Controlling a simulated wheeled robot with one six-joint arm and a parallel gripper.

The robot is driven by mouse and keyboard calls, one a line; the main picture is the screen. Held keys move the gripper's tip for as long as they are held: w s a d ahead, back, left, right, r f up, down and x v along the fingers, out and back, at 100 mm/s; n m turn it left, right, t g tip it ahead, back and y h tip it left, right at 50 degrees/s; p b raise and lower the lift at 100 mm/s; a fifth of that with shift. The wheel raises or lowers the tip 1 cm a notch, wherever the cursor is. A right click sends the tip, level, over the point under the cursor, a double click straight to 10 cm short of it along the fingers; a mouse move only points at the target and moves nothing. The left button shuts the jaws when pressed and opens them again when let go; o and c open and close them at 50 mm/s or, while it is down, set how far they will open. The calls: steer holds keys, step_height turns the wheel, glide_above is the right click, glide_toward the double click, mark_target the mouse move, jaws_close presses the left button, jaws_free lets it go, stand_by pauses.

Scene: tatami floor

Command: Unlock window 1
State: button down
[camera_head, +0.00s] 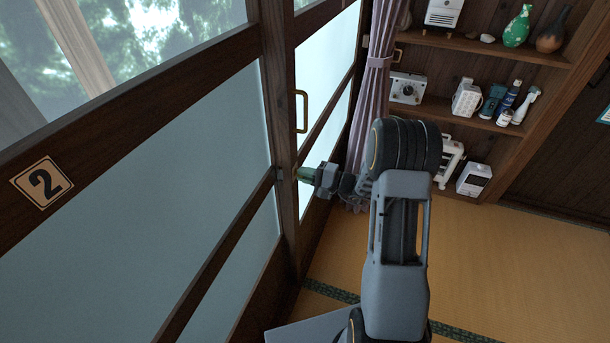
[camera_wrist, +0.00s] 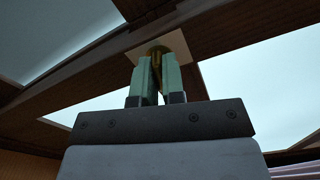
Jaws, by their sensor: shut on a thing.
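My gripper (camera_head: 299,173) reaches left to the upright wooden frame between the window panels. In the wrist view its two green fingers (camera_wrist: 158,70) are closed on a small brass lock piece (camera_wrist: 158,49). The lock piece stands out from a pale square plate (camera_wrist: 175,43) on the dark wood. In the head view the lock is mostly hidden by the fingertips. A sign with the number 2 (camera_head: 42,183) is on the left window panel. No number 1 sign shows in either view.
A brass handle (camera_head: 301,111) is on the frame above my gripper. A purple curtain (camera_head: 372,90) hangs just behind. Shelves (camera_head: 440,42) with bottles and small devices stand at the back right. The tatami floor (camera_head: 520,260) at right is clear.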

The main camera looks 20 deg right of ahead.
steer(key=shift+m+p, duration=2.35)
steer(key=shift+m, duration=4.95)
steer(key=c, duration=1.2)
jaws_free()
steer(key=shift+d, duration=0.1)
steer(key=v, duration=1.3)
steer(key=shift+s+d+b, duration=0.25)
steer(key=shift+s+b, duration=0.05)
steer(key=shift+b, duration=0.1)
steer(key=shift+f, duration=0.1)
